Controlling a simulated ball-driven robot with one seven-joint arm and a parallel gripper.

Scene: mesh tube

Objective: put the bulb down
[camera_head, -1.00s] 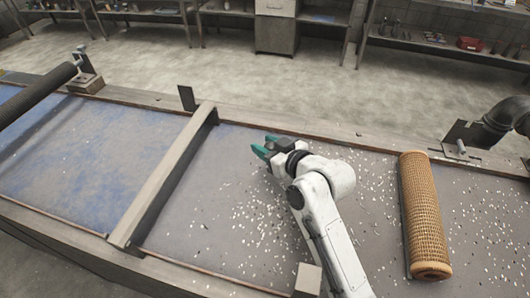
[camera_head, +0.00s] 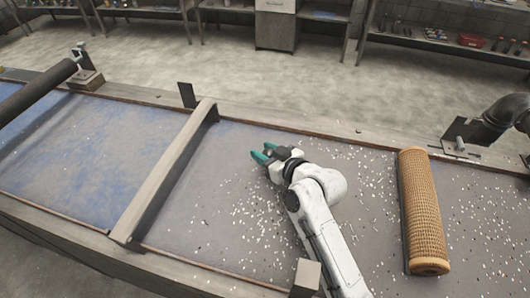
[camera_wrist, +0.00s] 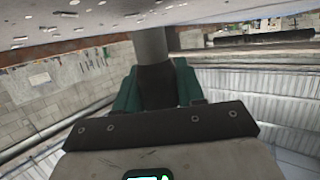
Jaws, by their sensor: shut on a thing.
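My gripper (camera_head: 262,153) has teal fingers and is over the grey, chip-strewn bed (camera_head: 215,170), just right of the crossbar. In the wrist view my gripper (camera_wrist: 157,88) is shut on a dark, round-sided thing with a lighter grey end, which I take to be the bulb (camera_wrist: 151,44). The bulb's grey end points toward the speckled bed surface at the top of the wrist view. I cannot tell whether it touches the bed. In the head view the bulb is too small and hidden to make out.
An orange mesh tube (camera_head: 422,210) lies across the bed to the right of my arm. A raised crossbar (camera_head: 165,180) spans the bed to the left. A dark roller (camera_head: 35,95) is at the far left. Small white chips litter the bed around my arm.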

